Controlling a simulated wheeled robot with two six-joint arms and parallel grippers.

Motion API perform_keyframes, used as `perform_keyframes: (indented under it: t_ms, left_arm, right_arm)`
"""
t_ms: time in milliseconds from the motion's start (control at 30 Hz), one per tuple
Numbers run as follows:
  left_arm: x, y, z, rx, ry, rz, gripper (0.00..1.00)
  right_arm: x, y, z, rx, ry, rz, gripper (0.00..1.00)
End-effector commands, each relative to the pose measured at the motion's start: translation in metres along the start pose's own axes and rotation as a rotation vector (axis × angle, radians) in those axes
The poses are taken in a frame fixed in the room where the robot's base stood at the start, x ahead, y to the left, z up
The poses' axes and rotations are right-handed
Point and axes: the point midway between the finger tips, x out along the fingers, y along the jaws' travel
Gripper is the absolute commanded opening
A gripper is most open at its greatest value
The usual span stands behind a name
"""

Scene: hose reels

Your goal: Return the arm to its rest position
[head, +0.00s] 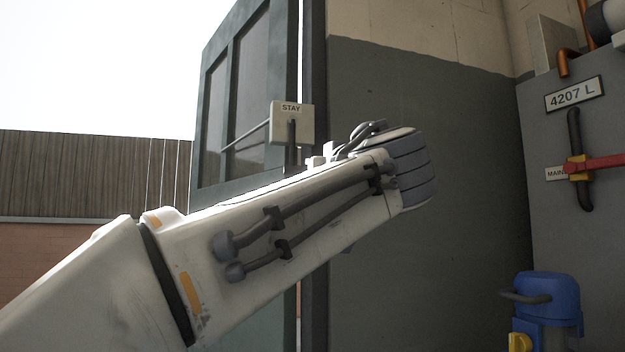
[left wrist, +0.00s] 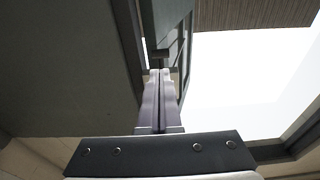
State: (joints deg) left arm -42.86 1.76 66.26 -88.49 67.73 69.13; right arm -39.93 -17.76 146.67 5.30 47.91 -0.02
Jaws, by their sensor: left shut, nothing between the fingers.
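My left arm (head: 290,230) comes in from the left in the head view and reaches up toward the open door. Its gripper is hidden behind the wrist there. In the left wrist view my left gripper (left wrist: 160,74) shows with its two fingers together and nothing between them. The fingertips point toward the door's edge, close to a small dark piece (left wrist: 159,53). I cannot tell whether they touch it. My right gripper is in neither view.
A dark green door (head: 235,90) with glass panes stands open behind my arm. A "STAY" plate (head: 302,133) with a dark lever is near my wrist. At right are a grey cabinet (head: 540,240), a red-handled valve (head: 595,162) and a blue-topped unit (head: 550,290).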

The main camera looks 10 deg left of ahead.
Motion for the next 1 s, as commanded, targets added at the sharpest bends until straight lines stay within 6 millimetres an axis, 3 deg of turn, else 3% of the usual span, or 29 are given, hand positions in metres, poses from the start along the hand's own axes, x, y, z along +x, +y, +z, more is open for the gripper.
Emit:
perform_keyframes:
  t_ms: [167, 633, 733, 867, 1000]
  left_arm:
    - [-0.009, -0.001, 0.0, -0.001, 0.0, 0.0, 0.0]
    - [-0.009, 0.0, 0.001, 0.0, 0.0, 0.0, 0.0]
    - [-0.008, 0.003, 0.009, 0.024, -0.024, 0.014, 0.0]
    - [-0.011, 0.018, 0.057, 0.149, -0.156, 0.087, 0.0]
    - [-0.033, 0.032, 0.151, 0.368, -0.403, 0.238, 0.0]
  right_arm:
    - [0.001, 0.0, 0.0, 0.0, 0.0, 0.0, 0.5]
    - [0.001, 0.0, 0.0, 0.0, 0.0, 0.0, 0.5]
    - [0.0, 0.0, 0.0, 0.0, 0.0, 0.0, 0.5]
    - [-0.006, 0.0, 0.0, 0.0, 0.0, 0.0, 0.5]
    - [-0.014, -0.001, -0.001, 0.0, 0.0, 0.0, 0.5]
